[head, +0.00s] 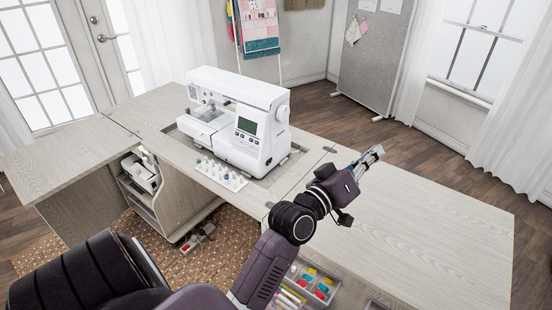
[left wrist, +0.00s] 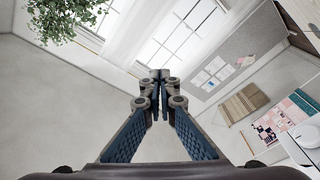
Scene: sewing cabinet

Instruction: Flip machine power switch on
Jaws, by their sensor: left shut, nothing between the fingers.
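The white sewing machine (head: 240,120) stands upright in the cutout of the wooden cabinet table (head: 420,220). Its handwheel (head: 283,113) is on its right end, and its screen and buttons face the front. I cannot make out the power switch. My left gripper (head: 373,154) is to the right of the machine, apart from it and above the table. Its fingers are shut with nothing between them, and the tips meet in the left wrist view (left wrist: 158,80). A white rounded part, likely the machine, shows at that view's right edge (left wrist: 306,134). My right gripper is not in view.
A rack of small bobbins or spools (head: 221,175) stands in front of the machine. A tray of colored thread (head: 312,284) lies below the table's front edge. The table's right part is bare. A grey pinboard (head: 375,60) stands behind.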

